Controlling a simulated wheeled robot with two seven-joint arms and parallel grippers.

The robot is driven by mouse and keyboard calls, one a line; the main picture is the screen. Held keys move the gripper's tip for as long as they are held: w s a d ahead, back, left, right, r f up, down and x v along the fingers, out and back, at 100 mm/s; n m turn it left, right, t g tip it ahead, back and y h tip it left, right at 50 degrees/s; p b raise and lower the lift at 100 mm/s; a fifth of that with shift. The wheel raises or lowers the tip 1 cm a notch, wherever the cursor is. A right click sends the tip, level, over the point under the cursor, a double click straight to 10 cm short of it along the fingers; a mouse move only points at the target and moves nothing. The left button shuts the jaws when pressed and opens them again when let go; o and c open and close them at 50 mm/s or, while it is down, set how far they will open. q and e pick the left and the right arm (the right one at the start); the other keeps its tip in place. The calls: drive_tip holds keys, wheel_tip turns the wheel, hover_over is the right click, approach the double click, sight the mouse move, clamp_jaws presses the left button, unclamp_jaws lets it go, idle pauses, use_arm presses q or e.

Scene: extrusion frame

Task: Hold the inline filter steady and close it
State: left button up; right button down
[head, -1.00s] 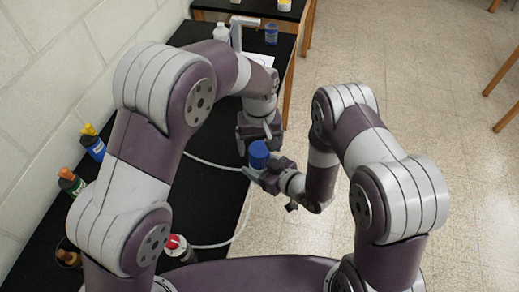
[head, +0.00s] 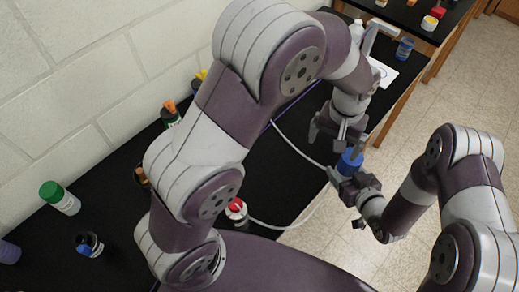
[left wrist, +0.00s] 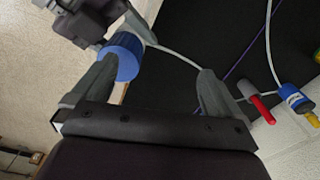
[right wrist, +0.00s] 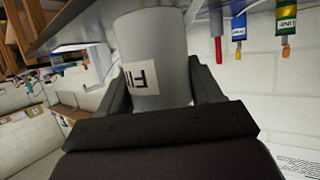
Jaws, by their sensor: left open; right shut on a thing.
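The inline filter is a grey cylinder (right wrist: 178,45) with a white label in the right wrist view. Its blue cap (head: 348,164) shows at the top in the head view. My right gripper (head: 353,182) is shut on the grey body, with a finger on each side in the right wrist view. My left gripper (head: 338,132) is open just above the cap. In the left wrist view the blue cap (left wrist: 125,57) lies by the left finger, off-centre between the fingers. I cannot tell whether they touch. The filter's lower end is hidden.
A pale hose (head: 292,146) runs from near the filter across the black bench (head: 275,185). The floor to the right is clear.

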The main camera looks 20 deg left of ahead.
drive_tip(key=shift+a, duration=0.15)
drive_tip(key=shift+s+a+r, duration=0.1)
drive_tip(key=shift+s, duration=0.05)
drive_tip(key=shift+d, duration=0.2)
use_arm(q)
drive_tip(key=s+a+r+t, duration=0.1)
drive_tip(key=s+a, duration=1.1)
drive_tip(key=a, duration=0.5)
drive_tip(key=shift+n, duration=0.4)
drive_tip(key=shift+a, duration=0.2)
